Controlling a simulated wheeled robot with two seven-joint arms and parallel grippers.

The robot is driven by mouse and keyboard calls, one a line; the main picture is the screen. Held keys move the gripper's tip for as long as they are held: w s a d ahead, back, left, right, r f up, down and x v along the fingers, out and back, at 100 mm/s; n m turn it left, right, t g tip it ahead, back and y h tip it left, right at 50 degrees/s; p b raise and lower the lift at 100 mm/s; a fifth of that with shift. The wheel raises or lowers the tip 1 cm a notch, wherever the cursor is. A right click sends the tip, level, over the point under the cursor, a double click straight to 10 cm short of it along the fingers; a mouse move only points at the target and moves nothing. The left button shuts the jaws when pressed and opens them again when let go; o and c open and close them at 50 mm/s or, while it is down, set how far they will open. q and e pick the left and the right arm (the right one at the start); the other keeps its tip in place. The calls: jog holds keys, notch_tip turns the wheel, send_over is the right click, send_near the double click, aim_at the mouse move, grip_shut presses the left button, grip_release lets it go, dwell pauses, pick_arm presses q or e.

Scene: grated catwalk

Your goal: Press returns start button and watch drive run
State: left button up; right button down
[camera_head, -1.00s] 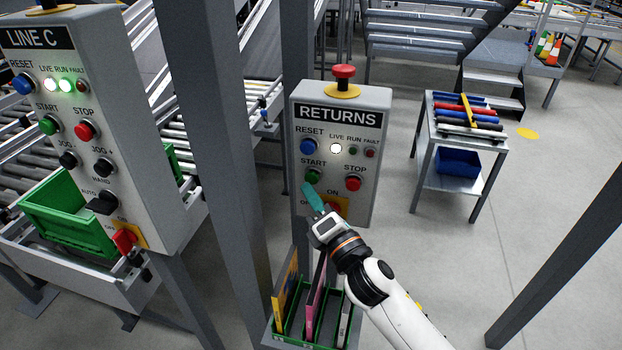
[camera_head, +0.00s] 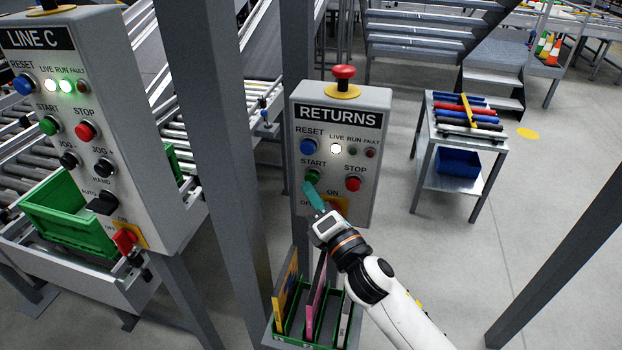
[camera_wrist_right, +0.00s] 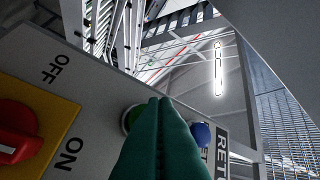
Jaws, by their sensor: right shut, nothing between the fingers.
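The grey RETURNS panel (camera_head: 325,120) faces me on a post in the middle of the head view. Its green start button (camera_head: 313,176) is at the left, below the blue reset button (camera_head: 307,146). The red stop button (camera_head: 353,184) is to the right. The live lamp (camera_head: 336,148) is lit white; the run lamp (camera_head: 352,151) looks dark. My right gripper (camera_head: 308,187) is shut and empty, its teal tips at the lower edge of the start button. In the right wrist view the tips (camera_wrist_right: 160,102) partly cover the green button (camera_wrist_right: 130,117); contact cannot be told. My left gripper is out of view.
The LINE C panel (camera_head: 95,100) stands left, with its live and run lamps lit. A green divided tray (camera_head: 290,335) is below. A small trolley (camera_head: 424,150) stands right on open floor.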

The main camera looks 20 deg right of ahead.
jog(key=shift+w+d, duration=0.15)
jog(key=shift+w, duration=0.05)
jog(key=shift+w+d, duration=0.45)
jog(key=shift+w, duration=0.2)
dwell(1.1)
jog(key=shift+s+a, duration=0.7)
jog(key=shift+s, duration=0.3)
